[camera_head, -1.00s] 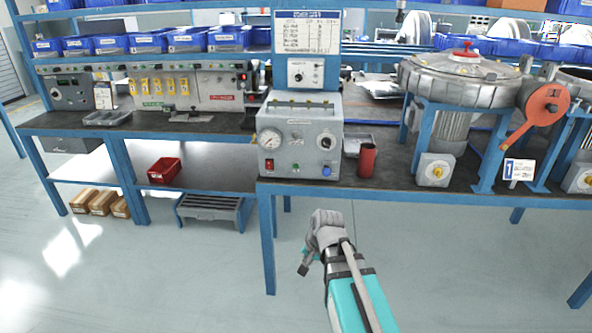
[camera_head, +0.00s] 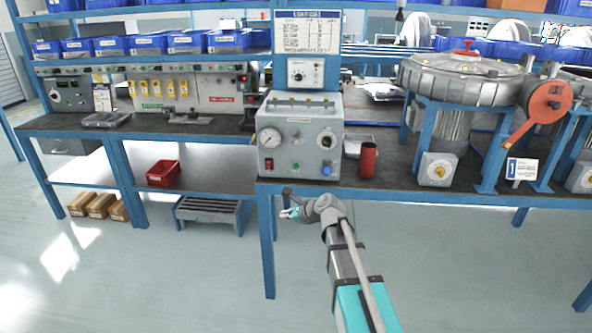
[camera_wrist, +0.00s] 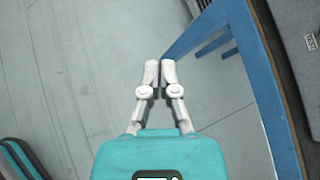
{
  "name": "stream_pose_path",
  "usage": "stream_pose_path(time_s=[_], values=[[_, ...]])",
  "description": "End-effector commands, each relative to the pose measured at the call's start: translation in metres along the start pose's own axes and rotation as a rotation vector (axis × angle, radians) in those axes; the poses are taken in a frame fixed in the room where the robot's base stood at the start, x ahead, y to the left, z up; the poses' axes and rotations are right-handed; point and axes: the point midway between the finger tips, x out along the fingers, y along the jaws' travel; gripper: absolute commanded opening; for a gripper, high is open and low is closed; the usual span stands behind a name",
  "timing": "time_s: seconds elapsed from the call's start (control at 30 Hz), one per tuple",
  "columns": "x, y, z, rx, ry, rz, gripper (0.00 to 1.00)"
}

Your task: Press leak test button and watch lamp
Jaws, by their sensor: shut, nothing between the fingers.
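The grey test unit (camera_head: 300,143) stands on the bench with a round gauge (camera_head: 270,137) on its front. Along its lower front are a red control (camera_head: 269,166), a small green one (camera_head: 295,167) and a blue one (camera_head: 326,170). I cannot tell which is the leak test button or the lamp, or whether any is lit. My gripper (camera_head: 290,213) is in front of the bench, below the unit's front and apart from it. In the wrist view its fingers (camera_wrist: 159,68) are together and empty, over the floor beside the bench edge.
The blue bench edge (camera_wrist: 262,95) runs along the right of the wrist view. A red cup (camera_head: 367,160) stands right of the unit. A blower (camera_head: 465,78) sits on a blue stand further right. A red bin (camera_head: 163,172) is on the lower shelf. The floor in front is clear.

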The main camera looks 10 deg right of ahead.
Motion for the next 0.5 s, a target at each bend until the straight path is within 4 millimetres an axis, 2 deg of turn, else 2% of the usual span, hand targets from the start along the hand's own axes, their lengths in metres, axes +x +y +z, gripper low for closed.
stream_pose_path(time_s=[0.2,0.5], values=[[0.012,-0.037,0.007,0.327,-0.115,-0.088,0.00],[0.018,-0.086,0.014,0.785,-0.296,-0.165,0.00]])
